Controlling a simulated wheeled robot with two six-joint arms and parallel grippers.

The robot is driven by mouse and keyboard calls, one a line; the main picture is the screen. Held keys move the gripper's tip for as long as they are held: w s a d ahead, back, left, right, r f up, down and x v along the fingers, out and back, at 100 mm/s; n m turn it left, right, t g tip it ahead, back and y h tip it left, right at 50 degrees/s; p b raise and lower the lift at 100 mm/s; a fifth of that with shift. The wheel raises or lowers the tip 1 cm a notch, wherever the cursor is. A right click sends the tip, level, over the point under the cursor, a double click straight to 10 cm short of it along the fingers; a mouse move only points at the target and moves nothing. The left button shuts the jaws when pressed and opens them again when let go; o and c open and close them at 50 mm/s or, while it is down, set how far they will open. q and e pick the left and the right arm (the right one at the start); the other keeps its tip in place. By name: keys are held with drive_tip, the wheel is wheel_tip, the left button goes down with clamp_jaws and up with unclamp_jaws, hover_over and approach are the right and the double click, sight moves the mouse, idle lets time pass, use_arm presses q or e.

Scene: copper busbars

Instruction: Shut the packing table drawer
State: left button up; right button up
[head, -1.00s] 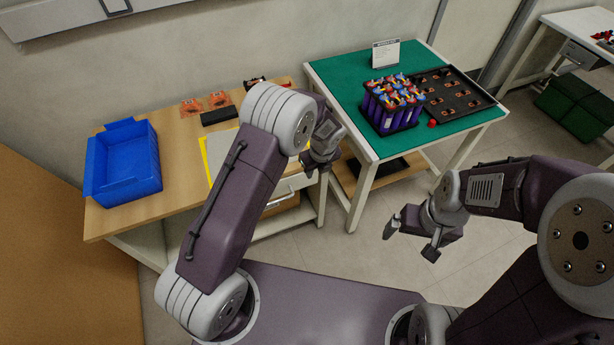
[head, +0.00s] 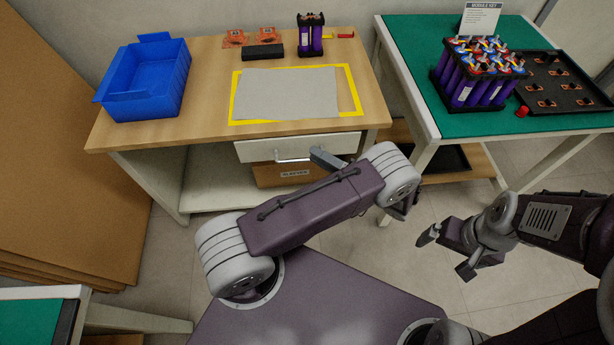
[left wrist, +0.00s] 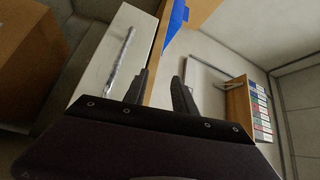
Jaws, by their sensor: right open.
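The packing table (head: 215,122) has a wooden top and a white drawer (head: 257,151) under its front edge. My right gripper (head: 450,250) is open over the floor.
On the packing table are a blue bin (head: 150,85), a grey sheet (head: 290,93) inside a yellow outline, a black block (head: 263,52) and a purple cell holder (head: 311,38). A cardboard box (head: 280,175) is below the drawer. A green-topped table (head: 415,65) stands right.

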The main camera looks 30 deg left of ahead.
sight(300, 160)
use_arm(q)
wheel_tip(300, 160, down, 8)
drive_tip(key=s+d+m+t+b, duration=0.1)
drive_tip(key=d+m+t+b, duration=0.1)
drive_tip(key=b, duration=0.1)
drive_tip(key=x, duration=0.9)
drive_tip(key=shift+s+r+b, duration=0.1)
drive_tip(key=shift+r+b, duration=0.05)
drive_tip(key=shift+b, duration=0.25)
drive_tip(key=shift+d, duration=0.1)
clamp_jaws()
use_arm(e)
wheel_tip(300, 160, down, 6)
drive_tip(key=shift+f, duration=0.15)
